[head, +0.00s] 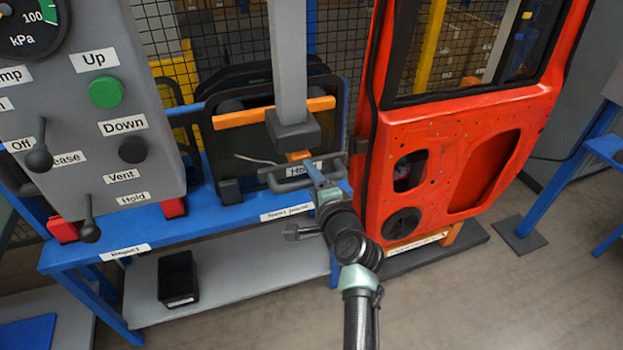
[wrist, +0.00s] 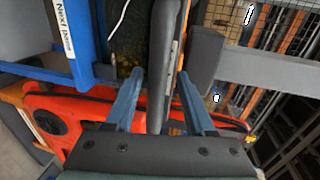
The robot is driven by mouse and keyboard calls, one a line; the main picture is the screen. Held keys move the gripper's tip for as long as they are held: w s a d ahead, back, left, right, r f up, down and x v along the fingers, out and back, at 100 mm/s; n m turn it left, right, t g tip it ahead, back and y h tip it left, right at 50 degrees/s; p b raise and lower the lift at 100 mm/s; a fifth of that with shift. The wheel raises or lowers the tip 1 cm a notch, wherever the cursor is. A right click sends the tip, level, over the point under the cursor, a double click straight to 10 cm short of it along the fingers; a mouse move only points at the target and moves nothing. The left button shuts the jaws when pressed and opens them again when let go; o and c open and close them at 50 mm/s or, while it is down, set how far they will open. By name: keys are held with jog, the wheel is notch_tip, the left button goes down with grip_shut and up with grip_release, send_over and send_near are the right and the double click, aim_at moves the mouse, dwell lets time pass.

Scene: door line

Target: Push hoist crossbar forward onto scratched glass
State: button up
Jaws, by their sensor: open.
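The hoist's grey column (head: 287,50) comes down to a dark block (head: 292,130) with an orange crossbar (head: 240,118) across it. Below is a dark grey handle bar (head: 285,184) beside a partly hidden label. A dark glass pane (head: 235,155) stands behind, with a pale scratch line (head: 255,160) on it. My gripper (head: 305,162) reaches the handle area below the block. In the wrist view, my gripper (wrist: 161,75) is open, its blue fingers on either side of a dark grey bar (wrist: 158,60). I cannot tell whether they touch it.
A red-orange door (head: 455,150) stands close to the right of my arm. A grey control panel (head: 80,90) with Up and Down buttons is at the left. A blue bench frame (head: 180,222) runs below the glass, with a black bin (head: 178,279) on its lower shelf.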

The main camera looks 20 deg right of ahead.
jog(key=shift+s, duration=0.15)
jog(key=v, duration=1.2)
jog(key=shift+s+b, duration=0.3)
jog(key=shift+s, duration=0.1)
jog(key=shift+r, duration=0.1)
jog(key=w+a+r+n+t, duration=0.1)
jog(key=a+r+n+t, duration=0.3)
jog(key=r, duration=0.9)
jog(key=w+a+r+n+t, duration=0.1)
jog(key=a+r+n, duration=0.4)
jog(key=r, duration=0.7)
jog(key=s+a+r+n+t, duration=0.3)
jog(key=s+r, duration=0.4)
jog(key=r, duration=0.4)
jog(key=s+a+r+n+t, duration=0.3)
jog(key=s+r, duration=0.4)
jog(key=r, duration=0.4)
jog(key=a+n, duration=0.1)
jog(key=n, duration=0.1)
jog(key=shift+s+a+n+t+h, duration=0.2)
jog(key=shift+a+n+t+h, duration=0.1)
jog(key=shift+t, duration=0.1)
